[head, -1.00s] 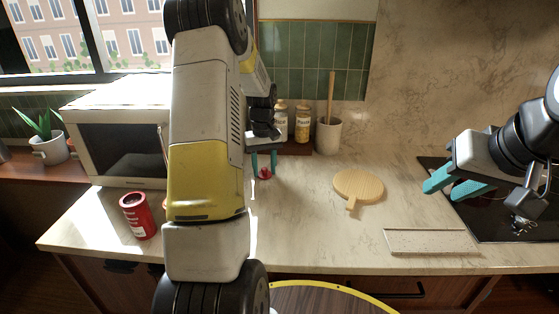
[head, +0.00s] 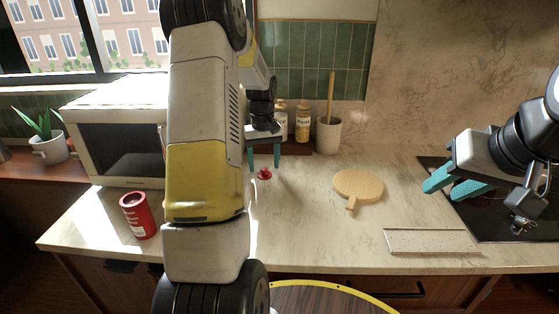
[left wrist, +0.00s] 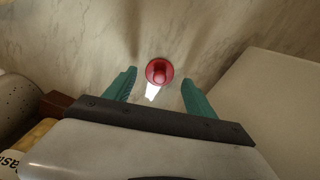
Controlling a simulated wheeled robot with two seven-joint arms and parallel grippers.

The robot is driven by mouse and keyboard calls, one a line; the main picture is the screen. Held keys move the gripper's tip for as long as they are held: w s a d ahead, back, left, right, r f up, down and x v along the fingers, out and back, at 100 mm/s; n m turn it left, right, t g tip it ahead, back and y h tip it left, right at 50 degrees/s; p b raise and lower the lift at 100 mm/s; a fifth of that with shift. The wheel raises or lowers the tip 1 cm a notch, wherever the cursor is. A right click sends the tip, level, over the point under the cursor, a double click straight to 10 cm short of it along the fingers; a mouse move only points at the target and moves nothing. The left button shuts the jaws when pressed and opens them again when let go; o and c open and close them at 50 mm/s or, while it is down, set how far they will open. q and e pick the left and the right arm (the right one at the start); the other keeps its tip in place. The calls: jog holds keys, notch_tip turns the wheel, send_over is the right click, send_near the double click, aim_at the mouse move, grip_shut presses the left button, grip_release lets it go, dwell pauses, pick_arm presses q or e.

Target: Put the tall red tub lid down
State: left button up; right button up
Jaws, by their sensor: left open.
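The red lid (head: 264,174) lies on the countertop, knob up, to the left of the round wooden board. It also shows in the left wrist view (left wrist: 159,72), lying flat on the counter. My left gripper (head: 264,167) is open and empty just above and behind the lid, its teal fingers apart on either side and not touching it. The tall red tub (head: 137,216) stands upright and open near the counter's front left. My right gripper (head: 452,190) is over the counter by the cooktop, its teal fingers apart and nothing between them.
A round wooden board (head: 358,186) and a speckled tray (head: 431,241) lie right of the lid. A microwave (head: 121,140) stands at left. Jars (head: 302,122) and a utensil crock (head: 328,135) stand behind. The counter between lid and board is clear.

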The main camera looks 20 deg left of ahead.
aim_at(264, 169)
pick_arm(q)
notch_tip(264, 169, up, 10)
jog(key=s+d+r+m+t, duration=0.3)
jog(key=s+d+r, duration=0.5)
jog(key=s+r, duration=0.25)
jog(key=s+d+m+t+h, duration=0.1)
jog(key=s+d+m, duration=0.1)
jog(key=s, duration=0.6)
jog(key=s+d+m+t+h, duration=0.1)
jog(key=s+d, duration=0.3)
jog(key=s, duration=0.4)
jog(key=shift+d+f+m+t, duration=0.25)
jog(key=shift+f+m+t, duration=0.1)
jog(key=shift+m+t, duration=0.2)
